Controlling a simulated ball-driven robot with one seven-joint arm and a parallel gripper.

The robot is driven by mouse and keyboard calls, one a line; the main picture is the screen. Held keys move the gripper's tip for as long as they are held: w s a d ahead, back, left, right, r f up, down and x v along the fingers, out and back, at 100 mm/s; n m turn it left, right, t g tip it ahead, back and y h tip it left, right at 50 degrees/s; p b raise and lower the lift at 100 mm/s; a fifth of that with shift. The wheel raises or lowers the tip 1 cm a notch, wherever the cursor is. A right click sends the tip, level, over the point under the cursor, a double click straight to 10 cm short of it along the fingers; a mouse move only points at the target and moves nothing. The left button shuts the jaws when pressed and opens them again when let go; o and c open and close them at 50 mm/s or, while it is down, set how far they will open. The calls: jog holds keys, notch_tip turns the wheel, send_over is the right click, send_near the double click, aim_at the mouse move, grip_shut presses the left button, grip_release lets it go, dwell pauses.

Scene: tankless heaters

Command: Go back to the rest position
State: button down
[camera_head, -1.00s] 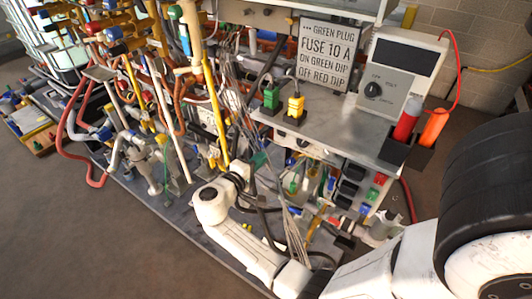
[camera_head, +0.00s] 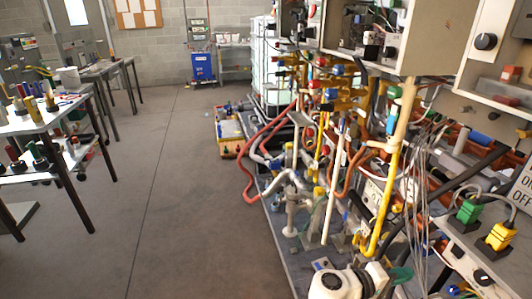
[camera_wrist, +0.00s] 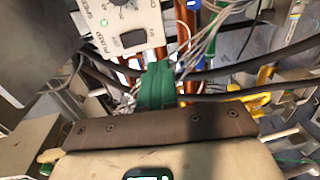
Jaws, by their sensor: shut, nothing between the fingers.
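My gripper (camera_wrist: 158,72) shows in the wrist view as dark green fingers closed together, with nothing visible between them. Its brown mount and beige hand fill the bottom of that view. A white control panel (camera_wrist: 122,22) with a knob and a switch is just above and left of the fingers. Dark cables (camera_wrist: 235,92) run close by on the right; I cannot tell whether they touch the fingers.
Yellow pipe (camera_head: 397,180), red hose (camera_head: 258,155) and loose grey wires crowd the rig on the right. Green (camera_head: 468,211) and yellow plugs (camera_head: 500,237) stand at far right. The floor (camera_head: 165,180) is clear left of the rig; tables (camera_head: 42,122) stand further left.

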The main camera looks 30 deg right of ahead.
jog(key=s+a+f+t+y+p, duration=0.2)
jog(key=s+a+f+t+y, duration=0.2)
jog(key=s+a+f+y, duration=0.6)
jog(key=s+a+r+n+y, duration=0.1)
jog(key=s+a+r+y, duration=0.1)
jog(key=a, duration=0.4)
jog(key=s+a+r+n+t+y, duration=0.1)
jog(key=s+a+y, duration=0.1)
jog(key=a+y, duration=0.2)
jog(key=shift+a+r+p, duration=0.35)
jog(key=shift+a+r, duration=0.05)
jog(key=shift+a, duration=0.6)
